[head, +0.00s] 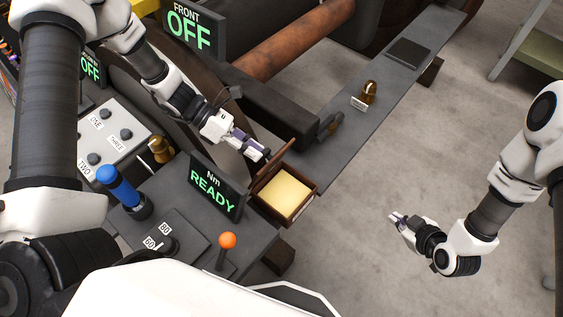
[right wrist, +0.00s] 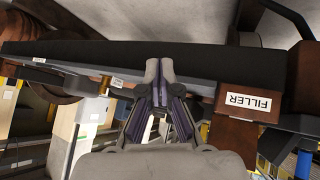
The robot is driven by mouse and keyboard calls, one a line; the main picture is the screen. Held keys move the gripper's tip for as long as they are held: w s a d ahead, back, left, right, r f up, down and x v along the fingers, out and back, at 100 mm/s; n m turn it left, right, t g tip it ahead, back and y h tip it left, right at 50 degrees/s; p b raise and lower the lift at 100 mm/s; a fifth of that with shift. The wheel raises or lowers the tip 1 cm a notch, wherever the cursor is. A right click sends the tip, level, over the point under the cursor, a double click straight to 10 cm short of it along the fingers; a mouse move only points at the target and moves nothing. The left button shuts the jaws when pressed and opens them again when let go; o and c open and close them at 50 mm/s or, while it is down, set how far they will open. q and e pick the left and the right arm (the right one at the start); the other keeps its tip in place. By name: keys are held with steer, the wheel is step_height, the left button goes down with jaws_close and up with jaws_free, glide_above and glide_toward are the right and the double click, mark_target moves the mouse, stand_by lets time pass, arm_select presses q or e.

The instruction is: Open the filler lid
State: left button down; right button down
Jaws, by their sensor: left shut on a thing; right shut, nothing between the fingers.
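The filler box (head: 309,207) is a small brown wooden box at the end of the grey bench, with a pale yellow filling showing inside. Its brown lid (head: 273,164) stands raised at the box's far-left side, clear of the opening. My left gripper (head: 265,156) is shut at the raised lid's upper edge; the exact contact is hard to see. In the right wrist view, the brown box (right wrist: 237,138) carries an upside-down "FILLER" label (right wrist: 248,102). My right gripper (head: 397,218) is shut and empty, out over the floor to the right of the box; its fingers (right wrist: 160,70) also show in the right wrist view.
A "READY" display (head: 215,188) stands just left of the box. A blue-handled lever (head: 118,184) and an orange-knobbed lever (head: 227,241) stand on the console. A brass piece (head: 369,92) and dark plate (head: 408,53) lie along the bench.

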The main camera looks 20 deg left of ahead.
mark_target(269, 167)
steer(key=w+a+r+n+g+y, duration=0.1)
steer(key=w+a+r+n+y, duration=0.5)
steer(key=n, duration=0.3)
steer(key=w+a+r+n+y, duration=0.4)
steer(key=a+n+y, duration=0.3)
steer(key=n, duration=0.2)
steer(key=s+a+f+n+g, duration=0.2)
steer(key=s+a+n+g, duration=0.15)
steer(key=n+g, duration=0.45)
steer(key=s+a+f+n+g, duration=0.1)
steer(key=s+a+n+g, duration=0.1)
steer(key=s+n+g, duration=0.4)
steer(key=shift+n+g, duration=0.6)
steer(key=shift+g, duration=0.1)
steer(key=a+r, duration=0.1)
steer(key=a, duration=0.3)
steer(key=s+a+r, duration=0.1)
steer(key=a, duration=0.2)
steer(key=a+r, duration=0.1)
steer(key=a, duration=0.3)
steer(key=shift+s+a+r, duration=0.1)
steer(key=shift+s+a, duration=0.2)
steer(key=shift+s, duration=0.1)
steer(key=shift+w+a+r, duration=0.1)
steer(key=shift+a, duration=0.1)
